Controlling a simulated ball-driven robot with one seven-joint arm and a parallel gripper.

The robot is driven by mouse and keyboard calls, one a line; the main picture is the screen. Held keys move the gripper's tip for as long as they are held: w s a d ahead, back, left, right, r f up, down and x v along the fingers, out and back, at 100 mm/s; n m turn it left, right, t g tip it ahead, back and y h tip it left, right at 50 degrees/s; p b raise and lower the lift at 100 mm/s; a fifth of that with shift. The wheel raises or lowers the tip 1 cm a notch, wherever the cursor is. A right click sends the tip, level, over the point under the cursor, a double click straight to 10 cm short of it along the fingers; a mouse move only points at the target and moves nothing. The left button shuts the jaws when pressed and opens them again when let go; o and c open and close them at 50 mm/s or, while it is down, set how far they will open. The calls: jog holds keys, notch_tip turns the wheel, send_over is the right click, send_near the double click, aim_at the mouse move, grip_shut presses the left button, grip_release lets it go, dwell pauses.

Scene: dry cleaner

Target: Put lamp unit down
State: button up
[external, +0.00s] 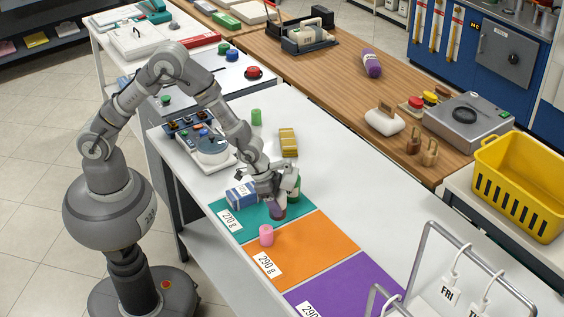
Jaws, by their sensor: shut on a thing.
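My gripper (278,197) is low over the teal mat (225,208), at the end nearest the orange mat. It is shut on a small dark purple cylinder (277,211), seen just below the fingers, which I take to be the lamp unit. The fingers partly hide it, and I cannot tell whether its base touches the mat. A dark green item (294,188) stands close behind the gripper, partly hidden. A blue and white box (241,194) lies on the teal mat to the left of the gripper.
A pink cylinder (266,235) stands by the border of the teal and orange mats (320,247). A purple mat (345,290) lies farther right. A yellow block (288,142), a green cylinder (256,117) and a scale (211,147) stand behind. The white table right of the mats is clear.

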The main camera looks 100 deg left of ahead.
jog(key=r, duration=0.6)
jog(key=s+r, duration=0.1)
jog(key=r, duration=0.2)
jog(key=shift+r, duration=0.35)
jog(key=s+a+n+g+y+b, duration=0.15)
jog(key=s+a+n, duration=0.3)
jog(key=a, duration=0.95)
jog(key=s+a+n+t+y+b, duration=0.15)
jog(key=s+a+n, duration=0.35)
jog(key=a, duration=0.9)
jog(key=shift+m+g, duration=0.25)
jog(key=shift+g, duration=0.35)
jog(key=f+b, duration=0.1)
jog(key=f, duration=0.4)
jog(key=s+f+b, duration=0.1)
jog(key=f, duration=0.4)
jog(key=f+b, duration=0.1)
jog(key=f, duration=0.3)
jog(key=shift+s+a+f+b, duration=0.1)
jog(key=shift+s+f+b, duration=0.2)
jog(key=shift+f, duration=0.1)
jog(key=shift+f, duration=0.2)
jog(key=o, duration=1.1)
jog(key=shift+r, duration=0.15)
